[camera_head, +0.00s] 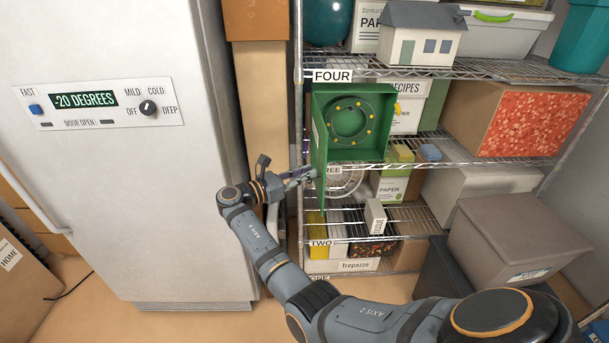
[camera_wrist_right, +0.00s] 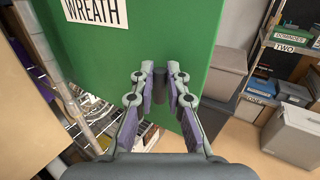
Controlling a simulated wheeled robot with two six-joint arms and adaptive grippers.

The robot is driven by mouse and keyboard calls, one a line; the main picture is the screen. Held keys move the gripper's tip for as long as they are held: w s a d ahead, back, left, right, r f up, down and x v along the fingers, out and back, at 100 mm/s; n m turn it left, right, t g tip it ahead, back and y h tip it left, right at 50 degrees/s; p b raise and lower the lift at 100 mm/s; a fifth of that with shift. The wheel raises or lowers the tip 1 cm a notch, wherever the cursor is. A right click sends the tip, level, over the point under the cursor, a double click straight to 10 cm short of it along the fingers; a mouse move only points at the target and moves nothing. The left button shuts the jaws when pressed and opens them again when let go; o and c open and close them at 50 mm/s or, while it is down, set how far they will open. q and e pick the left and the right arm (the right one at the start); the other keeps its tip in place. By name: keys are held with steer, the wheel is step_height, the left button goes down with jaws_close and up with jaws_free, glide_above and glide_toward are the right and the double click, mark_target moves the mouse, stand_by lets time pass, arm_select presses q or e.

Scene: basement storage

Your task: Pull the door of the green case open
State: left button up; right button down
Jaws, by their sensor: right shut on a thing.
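The green case (camera_head: 381,140) stands on the wire shelf, with a green wreath (camera_head: 350,120) inside. Its door (camera_head: 319,155) stands open at the case's left side, swung out toward me and seen nearly edge-on. In the right wrist view the door's outer face (camera_wrist_right: 165,35) fills the upper middle and carries a WREATH label (camera_wrist_right: 97,12). My right gripper (camera_head: 304,174) is at the door's lower outer side. The right wrist view shows its fingers (camera_wrist_right: 160,75) closed around a dark grey handle (camera_wrist_right: 158,106) on the door. My left gripper is out of view.
A white freezer (camera_head: 110,200) stands left of the shelves, close to my right forearm. Wire shelves (camera_head: 460,68) hold boxes, a toy house (camera_head: 415,40) and bins around the case. Bare floor (camera_head: 200,322) shows in front.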

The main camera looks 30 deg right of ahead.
steer(key=shift+w+a+g, duration=0.15)
steer(key=shift+w+g, duration=0.1)
steer(key=shift+g, duration=0.05)
steer(key=shift+r, duration=0.1)
steer(key=c, duration=1.6)
jaws_free()
steer(key=shift+o, duration=1.3)
steer(key=shift+w+d+f, duration=0.2)
steer(key=shift+d+f, duration=0.05)
steer(key=shift+f, duration=0.05)
steer(key=shift+s+a+r, duration=0.1)
steer(key=a, duration=1.2)
steer(key=shift+w, duration=0.2)
